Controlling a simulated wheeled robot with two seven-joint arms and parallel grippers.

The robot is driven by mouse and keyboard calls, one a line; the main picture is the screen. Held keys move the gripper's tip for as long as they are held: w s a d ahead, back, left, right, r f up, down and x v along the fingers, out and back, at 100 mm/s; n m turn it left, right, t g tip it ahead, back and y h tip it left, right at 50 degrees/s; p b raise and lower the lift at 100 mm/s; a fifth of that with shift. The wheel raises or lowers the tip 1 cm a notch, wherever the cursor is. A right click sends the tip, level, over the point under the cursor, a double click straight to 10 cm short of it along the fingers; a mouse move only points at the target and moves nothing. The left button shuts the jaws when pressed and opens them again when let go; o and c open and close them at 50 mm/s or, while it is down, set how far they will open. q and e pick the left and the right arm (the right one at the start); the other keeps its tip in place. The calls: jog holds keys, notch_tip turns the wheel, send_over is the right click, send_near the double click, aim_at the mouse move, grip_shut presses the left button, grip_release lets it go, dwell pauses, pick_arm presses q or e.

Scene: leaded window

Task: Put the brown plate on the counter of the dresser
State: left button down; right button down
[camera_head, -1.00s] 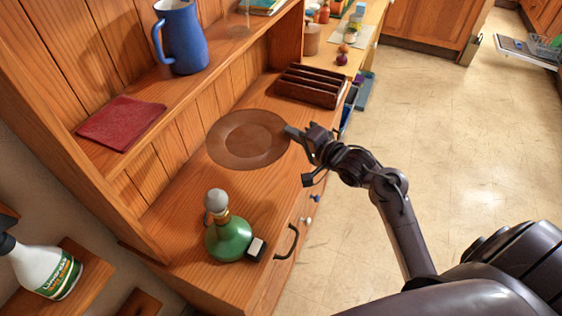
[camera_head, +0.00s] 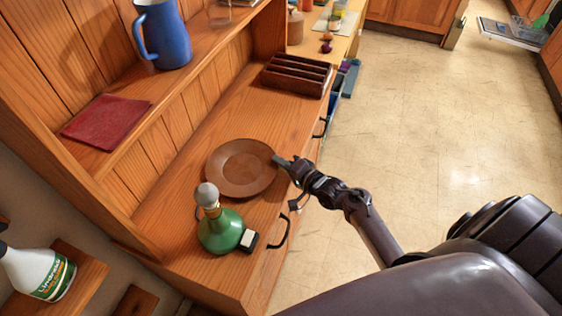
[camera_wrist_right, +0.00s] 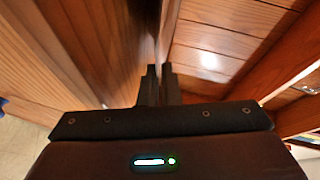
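The brown plate (camera_head: 238,170) is round and lies flat over the wooden counter (camera_head: 185,243) of the dresser, between the green bottle and the slotted brown rack. My right gripper (camera_head: 279,161) is at the plate's right rim, coming in from the right. In the right wrist view its two fingers (camera_wrist_right: 160,72) are close together, with the plate's rim seemingly between them, seen nearly edge-on. Whether the plate touches the counter or is slightly above it is hard to tell. My left gripper is in no view.
The green bottle (camera_head: 220,230) with a grey stopper stands close in front of the plate, a small black-and-white item (camera_head: 249,239) beside it. The slotted rack (camera_head: 297,75) stands farther back. A blue jug (camera_head: 163,35) and red cloth (camera_head: 107,122) are on the shelf above.

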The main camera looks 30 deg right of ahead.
jog(key=c, duration=1.9)
grip_release()
jog(key=shift+c, duration=0.2)
jog(key=shift+s, duration=0.15)
jog(key=b+v, duration=0.1)
jog(key=v, duration=1)
jog(key=shift+s+d, duration=0.15)
jog(key=shift+s, duration=0.2)
